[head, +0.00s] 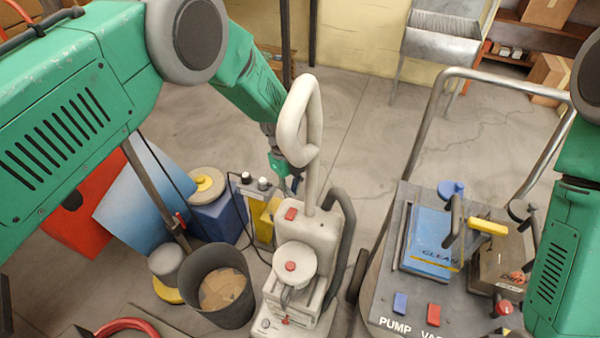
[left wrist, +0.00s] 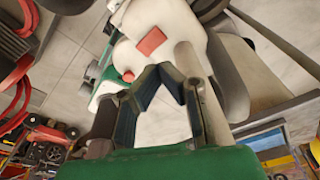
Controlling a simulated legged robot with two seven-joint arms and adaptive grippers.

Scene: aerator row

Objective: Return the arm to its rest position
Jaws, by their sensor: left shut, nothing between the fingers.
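My left arm (head: 245,75) comes in from the left in the head view and reaches down behind the upright grey-white machine (head: 310,245). My left gripper (head: 287,178) is small there, beside the machine's looped handle (head: 297,125) and partly hidden by it. In the left wrist view, my left gripper (left wrist: 168,78) has its dark fingers close to the pale machine body (left wrist: 155,45), which has red buttons. The gripper is shut and empty. I cannot tell whether it touches the machine. My right arm (head: 560,240) shows at the right edge, with its gripper out of view.
A wheeled cart (head: 385,270) with a chrome handle carries a blue box (head: 428,235) on the right. A dark bucket (head: 215,290), blue container (head: 215,215) and yellow item (head: 262,222) crowd the left. A metal chute (head: 435,42) stands behind. Floor between machine and cart is clear farther back.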

